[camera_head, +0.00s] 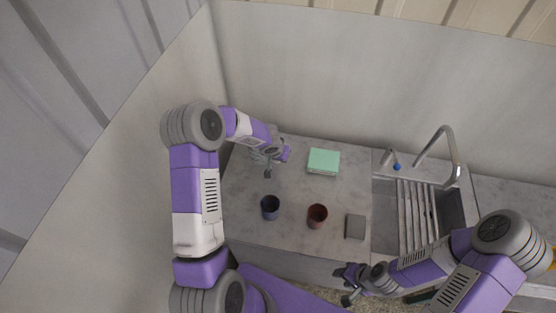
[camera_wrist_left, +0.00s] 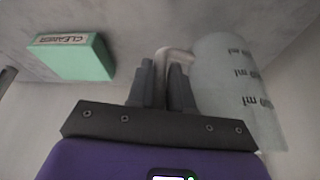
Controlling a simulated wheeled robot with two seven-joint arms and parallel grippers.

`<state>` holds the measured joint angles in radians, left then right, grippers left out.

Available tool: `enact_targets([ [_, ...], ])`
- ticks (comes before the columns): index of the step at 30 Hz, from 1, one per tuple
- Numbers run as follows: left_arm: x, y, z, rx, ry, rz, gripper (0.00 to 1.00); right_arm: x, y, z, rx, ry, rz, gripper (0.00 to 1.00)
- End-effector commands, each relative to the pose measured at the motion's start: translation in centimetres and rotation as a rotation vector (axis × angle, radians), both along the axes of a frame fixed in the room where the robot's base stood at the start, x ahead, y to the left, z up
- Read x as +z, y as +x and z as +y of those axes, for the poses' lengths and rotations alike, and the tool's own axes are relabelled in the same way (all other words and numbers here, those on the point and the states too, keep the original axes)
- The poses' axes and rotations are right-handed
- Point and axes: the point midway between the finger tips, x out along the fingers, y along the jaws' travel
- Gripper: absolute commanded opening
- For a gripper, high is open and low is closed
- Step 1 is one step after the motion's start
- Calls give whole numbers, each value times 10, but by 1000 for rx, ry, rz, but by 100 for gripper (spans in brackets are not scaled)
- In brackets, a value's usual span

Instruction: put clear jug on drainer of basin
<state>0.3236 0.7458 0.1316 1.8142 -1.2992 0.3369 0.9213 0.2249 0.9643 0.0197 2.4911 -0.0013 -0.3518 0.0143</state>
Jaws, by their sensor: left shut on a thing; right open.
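The clear jug (camera_wrist_left: 235,85), with dark ml marks on its wall, fills the right of the left wrist view. Its pale handle (camera_wrist_left: 177,57) is between the fingers of my left gripper (camera_wrist_left: 166,80), which is shut on it. In the head view the left gripper (camera_head: 270,168) is at the back left of the counter, and the jug (camera_head: 257,156) shows only faintly beside it. The slatted drainer (camera_head: 415,215) lies over the basin (camera_head: 451,207) at the right. My right gripper (camera_head: 347,285) is open and empty at the counter's front edge.
A green box (camera_head: 323,161) marked CLEANER stands at the back. A blue cup (camera_head: 270,207), a red cup (camera_head: 317,215) and a grey block (camera_head: 355,227) stand along the front. A tap (camera_head: 450,150) rises behind the basin. Walls close the back and left.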

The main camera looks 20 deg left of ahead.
Motion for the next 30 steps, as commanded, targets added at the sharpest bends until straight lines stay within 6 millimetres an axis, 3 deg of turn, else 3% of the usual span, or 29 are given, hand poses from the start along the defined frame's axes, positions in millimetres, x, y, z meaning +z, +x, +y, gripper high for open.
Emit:
enact_targets([
  [1, -11, 0, -1, -2, 1, 3, 0, -3, 0, 0, 0, 0, 0, 43],
  [5, -23, 0, 0, -1, 0, 0, 0, -5, 0, 0, 0, 0, -1, 43],
  [17, -26, 0, 0, -1, 0, -1, 0, -10, 0, 0, 0, 0, -1, 43],
  [18, -26, 0, 0, -1, 0, 0, 23, -9, 0, 0, 0, 0, -1, 43],
  [22, -25, 0, 0, 0, 0, 0, 43, -8, 0, 0, 0, 0, 0, 43],
  [30, -25, 0, 0, 0, 0, 0, 46, -8, 0, 0, 0, 0, -1, 43],
])
